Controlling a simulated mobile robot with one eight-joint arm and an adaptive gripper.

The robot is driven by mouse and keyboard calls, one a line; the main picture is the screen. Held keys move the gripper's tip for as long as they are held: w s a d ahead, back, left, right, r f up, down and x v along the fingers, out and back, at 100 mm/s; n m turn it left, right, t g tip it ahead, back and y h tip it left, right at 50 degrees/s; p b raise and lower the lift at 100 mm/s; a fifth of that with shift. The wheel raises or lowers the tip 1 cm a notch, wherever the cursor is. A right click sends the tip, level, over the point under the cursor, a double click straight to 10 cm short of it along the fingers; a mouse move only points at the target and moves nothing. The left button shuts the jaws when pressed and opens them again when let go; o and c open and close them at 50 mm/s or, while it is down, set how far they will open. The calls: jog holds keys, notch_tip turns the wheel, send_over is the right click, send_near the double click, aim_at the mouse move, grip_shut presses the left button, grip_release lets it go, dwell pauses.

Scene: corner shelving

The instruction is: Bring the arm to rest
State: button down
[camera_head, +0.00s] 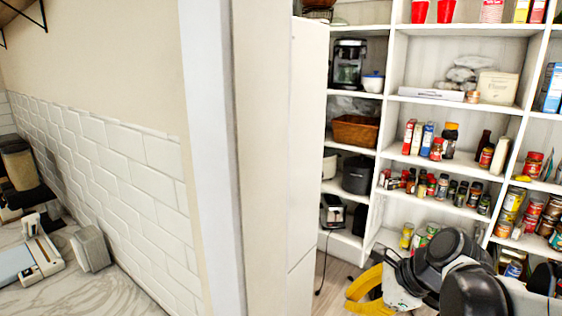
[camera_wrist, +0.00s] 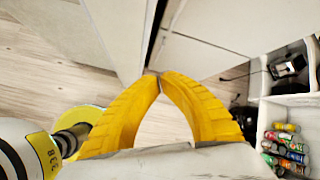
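My gripper (camera_wrist: 158,74) has two yellow fingers that meet at their tips in the wrist view. Only floor shows in the gap between them, so it is shut and empty. In the head view the yellow gripper (camera_head: 366,291) is low, in front of the pantry shelving (camera_head: 420,98). My dark and white arm runs from it to the lower right corner and hides part of the lower shelves. In the wrist view the fingertips point toward a pale panel edge and a dark gap; I cannot tell whether they touch anything.
The shelves hold spice jars (camera_head: 443,186), cans (camera_head: 513,198), a wicker basket (camera_head: 355,131) and a black pot (camera_head: 357,174). A marble counter (camera_head: 110,285) is at the far left. Wood floor (camera_wrist: 40,60) shows below my gripper.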

jog(key=s+d+f+n+t+h+b, duration=0.1)
jog(key=s+d+f+n+h+b, duration=0.1)
jog(key=s+n, duration=0.4)
jog(key=s+d+f+n+t+h+b, duration=0.1)
jog(key=s+n, duration=0.5)
jog(key=n, duration=0.7)
notch_tip(320, 180, down, 2)
jog(key=d+h+b, duration=0.1)
jog(key=h+b, duration=0.2)
jog(key=shift+s+n, duration=0.2)
jog(key=shift+n, duration=0.2)
jog(key=shift+d, duration=0.1)
